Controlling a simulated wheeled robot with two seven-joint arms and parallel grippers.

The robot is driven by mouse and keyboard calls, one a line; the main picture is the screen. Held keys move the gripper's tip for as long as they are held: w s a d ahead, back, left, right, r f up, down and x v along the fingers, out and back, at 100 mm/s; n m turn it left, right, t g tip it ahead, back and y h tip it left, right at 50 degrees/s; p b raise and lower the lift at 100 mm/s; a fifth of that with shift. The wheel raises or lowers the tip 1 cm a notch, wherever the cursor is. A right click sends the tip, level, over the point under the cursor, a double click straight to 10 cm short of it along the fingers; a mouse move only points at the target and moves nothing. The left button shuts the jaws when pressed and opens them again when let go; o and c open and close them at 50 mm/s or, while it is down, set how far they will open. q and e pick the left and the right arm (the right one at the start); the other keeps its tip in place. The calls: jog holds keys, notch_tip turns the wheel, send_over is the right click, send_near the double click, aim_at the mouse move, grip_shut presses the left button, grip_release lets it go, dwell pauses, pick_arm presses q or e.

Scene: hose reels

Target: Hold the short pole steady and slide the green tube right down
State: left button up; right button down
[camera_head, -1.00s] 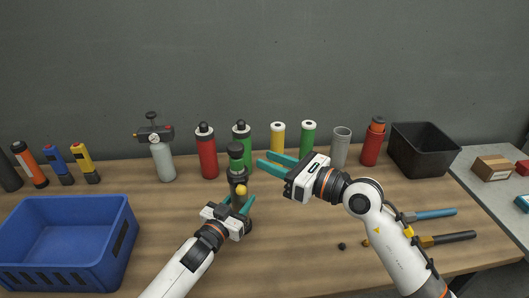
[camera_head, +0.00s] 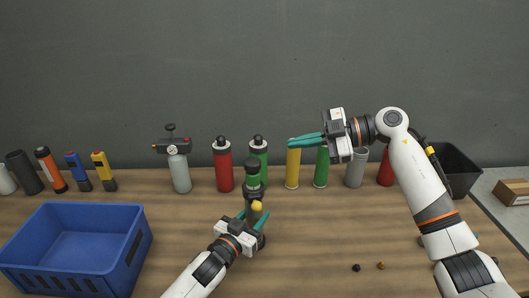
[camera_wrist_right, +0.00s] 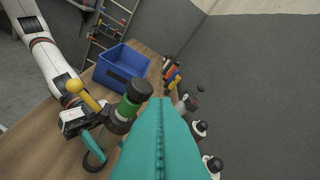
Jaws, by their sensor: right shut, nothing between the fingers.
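The short pole (camera_head: 255,215) is a dark upright post on the table with a yellow knob (camera_head: 257,206) on its near side. A green tube (camera_head: 253,181) with dark ends sits upright around its upper part; it also shows in the right wrist view (camera_wrist_right: 127,107). My left gripper (camera_head: 253,218) is low on the pole, with its teal fingers closed on either side of it. The pole's foot is partly hidden. My right gripper (camera_head: 290,143) is shut and empty, above and to the right of the tube, apart from it, in front of the yellow bottle.
A blue crate (camera_head: 75,207) stands at the left. Bottles and cylinders line the back edge, including a red bottle (camera_head: 223,168) and a yellow one (camera_head: 293,170). A black bin (camera_head: 461,170) is behind my right arm.

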notch_tip(320, 180, up, 4)
jog(key=d+m+g, duration=0.1)
jog(key=m+g, duration=0.1)
jog(key=m, duration=0.3)
send_over(253, 184)
jog(key=w+d, duration=0.2)
notch_tip(253, 184, down, 2)
jog(key=shift+y, duration=0.3)
jog(key=shift+s+d+f, duration=0.1)
jog(key=shift+d+f, duration=0.1)
jog(key=shift+f, duration=0.85)
jog(key=shift+s+d+f, duration=0.1)
jog(key=shift+d+f, duration=0.05)
jog(key=shift+f, duration=0.9)
jog(key=shift+f, duration=0.1)
jog(key=shift+f, duration=2.25)
